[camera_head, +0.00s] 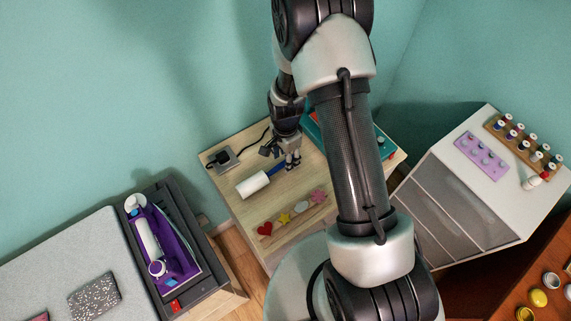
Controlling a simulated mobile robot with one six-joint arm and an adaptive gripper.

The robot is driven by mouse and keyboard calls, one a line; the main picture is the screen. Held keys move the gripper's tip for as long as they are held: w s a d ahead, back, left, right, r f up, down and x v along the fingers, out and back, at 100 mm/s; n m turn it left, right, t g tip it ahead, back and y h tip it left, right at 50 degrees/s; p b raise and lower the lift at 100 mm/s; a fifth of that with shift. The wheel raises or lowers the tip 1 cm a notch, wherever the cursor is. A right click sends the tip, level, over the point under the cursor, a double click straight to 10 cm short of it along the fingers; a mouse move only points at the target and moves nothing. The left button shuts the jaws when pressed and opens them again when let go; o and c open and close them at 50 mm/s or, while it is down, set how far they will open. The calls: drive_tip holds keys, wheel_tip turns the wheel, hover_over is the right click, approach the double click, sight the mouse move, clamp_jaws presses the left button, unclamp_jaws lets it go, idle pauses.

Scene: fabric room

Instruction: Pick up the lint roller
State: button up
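The lint roller lies on the light wooden table (240,213), with its white roll (252,185) to the lower left and its blue handle (277,171) pointing up and right. My gripper (281,158) points down at the handle end, with its dark fingers spread apart. The far end of the handle is partly hidden by the fingers. I cannot tell whether the fingers touch the handle.
A small grey device with a black cable (221,158) lies at the table's back left. A strip with a heart, star and flower shapes (292,214) lies in front. A teal case (385,146) is behind my arm. A white cabinet (450,170) stands right, an iron (155,240) left.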

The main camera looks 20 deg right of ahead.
wheel_tip(320, 180, down, 3)
drive_tip(key=shift+r, duration=0.2)
drive_tip(key=shift+r, duration=0.1)
drive_tip(key=shift+c, duration=0.3)
drive_tip(key=c, duration=0.8)
drive_tip(key=shift+o, duration=0.2)
